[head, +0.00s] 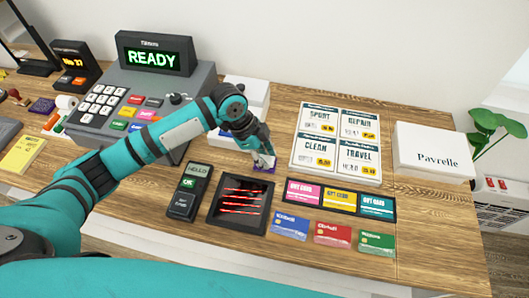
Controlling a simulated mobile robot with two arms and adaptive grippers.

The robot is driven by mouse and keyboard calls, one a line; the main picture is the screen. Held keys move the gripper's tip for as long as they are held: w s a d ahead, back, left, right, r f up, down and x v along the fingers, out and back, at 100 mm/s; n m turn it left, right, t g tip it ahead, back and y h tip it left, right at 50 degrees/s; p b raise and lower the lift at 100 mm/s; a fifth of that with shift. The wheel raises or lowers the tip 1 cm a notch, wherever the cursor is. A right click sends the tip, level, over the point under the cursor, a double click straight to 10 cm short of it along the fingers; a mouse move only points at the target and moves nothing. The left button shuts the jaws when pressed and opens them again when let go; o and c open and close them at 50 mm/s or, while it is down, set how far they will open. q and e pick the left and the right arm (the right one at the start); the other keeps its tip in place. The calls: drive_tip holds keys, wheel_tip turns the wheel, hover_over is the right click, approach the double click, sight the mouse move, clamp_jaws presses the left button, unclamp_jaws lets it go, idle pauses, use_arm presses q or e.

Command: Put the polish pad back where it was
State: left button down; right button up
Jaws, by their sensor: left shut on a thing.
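My left gripper (261,153) reaches down over the wooden counter, right of the cash register. It is shut on a small pale grey thing, which I take to be the polish pad (264,161). The fingers hide part of it. A small flat purple patch (268,170) shows just under it; I cannot tell whether the pad touches it. My right gripper is not in view.
Price cards (336,139) and gift cards (341,198) lie to the right. The cash register (150,98) stands left.

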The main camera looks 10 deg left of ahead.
use_arm(q)
drive_tip(key=shift+f, duration=0.1)
drive_tip(key=c, duration=1.5)
unclamp_jaws()
drive_tip(key=shift+f, duration=0.1)
drive_tip(key=o, duration=0.5)
drive_tip(key=shift+a+r, duration=0.1)
drive_tip(key=shift+r, duration=0.5)
drive_tip(key=b+v, duration=0.2)
drive_tip(key=v, duration=0.9)
drive_tip(key=shift+r, duration=0.1)
